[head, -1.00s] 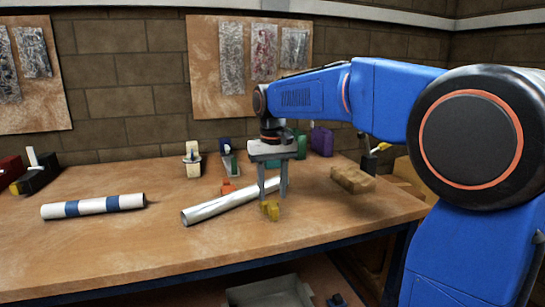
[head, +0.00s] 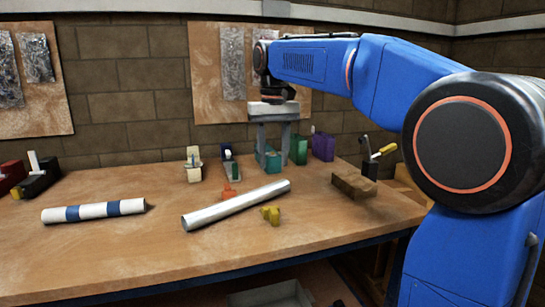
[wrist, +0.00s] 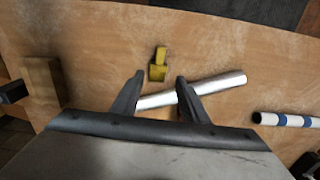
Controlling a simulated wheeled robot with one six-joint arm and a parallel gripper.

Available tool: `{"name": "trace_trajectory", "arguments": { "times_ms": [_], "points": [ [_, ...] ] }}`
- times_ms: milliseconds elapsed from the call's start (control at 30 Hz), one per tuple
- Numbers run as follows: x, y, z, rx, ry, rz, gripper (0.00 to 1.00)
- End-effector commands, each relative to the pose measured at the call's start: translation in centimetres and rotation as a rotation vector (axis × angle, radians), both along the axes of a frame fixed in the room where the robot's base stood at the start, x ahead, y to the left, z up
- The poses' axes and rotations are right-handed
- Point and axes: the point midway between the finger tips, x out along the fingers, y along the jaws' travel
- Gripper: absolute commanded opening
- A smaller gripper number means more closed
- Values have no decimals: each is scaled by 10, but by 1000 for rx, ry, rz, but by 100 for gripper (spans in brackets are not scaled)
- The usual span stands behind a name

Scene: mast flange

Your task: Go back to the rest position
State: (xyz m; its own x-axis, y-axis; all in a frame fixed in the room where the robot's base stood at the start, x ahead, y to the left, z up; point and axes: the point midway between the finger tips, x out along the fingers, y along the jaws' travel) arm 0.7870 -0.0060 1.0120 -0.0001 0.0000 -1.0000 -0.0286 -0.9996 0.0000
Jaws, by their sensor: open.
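My gripper (head: 271,146) is open and empty, raised above the back half of the workbench (head: 120,245). In the wrist view its two fingers (wrist: 153,95) are spread apart with nothing between them that they touch. A shiny metal tube (head: 236,206) lies on the bench below and in front of it. The tube also shows in the wrist view (wrist: 220,84), partly hidden behind the fingers. A small yellow piece (head: 271,215) lies beside the tube, apart from the gripper; it also shows in the wrist view (wrist: 158,65).
A white tube with blue bands (head: 94,210) lies at the left. A brown block (head: 354,185) sits at the right. Green (head: 299,149) and purple (head: 323,146) containers stand at the back near my gripper. A brick wall with boards is behind. The bench's front is clear.

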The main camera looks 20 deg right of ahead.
Motion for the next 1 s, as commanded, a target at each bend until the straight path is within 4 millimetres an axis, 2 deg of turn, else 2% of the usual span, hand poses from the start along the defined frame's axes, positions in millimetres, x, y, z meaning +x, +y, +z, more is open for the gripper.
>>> {"name": "trace_trajectory", "arguments": {
  "times_ms": [200,367,667,1000],
  "points": [
    [-3,-1,-1,1,-4,0,40],
    [-26,-8,-9,3,-31,1,40],
    [-102,-29,-50,10,-132,8,40],
    [-188,-48,-118,10,-249,17,40]
  ]
}}
